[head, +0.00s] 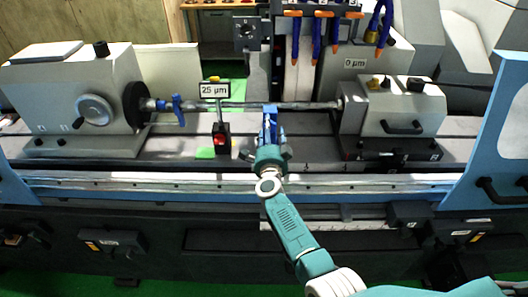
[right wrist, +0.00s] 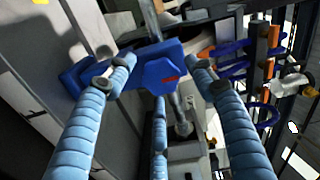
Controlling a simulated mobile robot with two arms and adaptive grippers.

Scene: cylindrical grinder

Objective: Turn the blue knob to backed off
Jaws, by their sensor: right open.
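A blue knob (right wrist: 158,74) with a small red mark shows in the right wrist view, between the fingertips of my right gripper (right wrist: 164,78). The fingers are spread apart on either side of it; whether any fingertip touches it I cannot tell. In the head view my right gripper (head: 271,140) is in front of the grinder, just below the long horizontal workpiece bar (head: 308,104). There the knob is mostly hidden by the gripper. My left gripper is not in view.
A gauge stand with a "25 µm" sign (head: 214,90) and a red light stands left of my gripper. A headstock (head: 75,85) with a blue clamp (head: 178,109) is at left, a tailstock (head: 400,110) at right. Orange-tipped blue hoses (head: 316,35) hang above. The front rail is clear.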

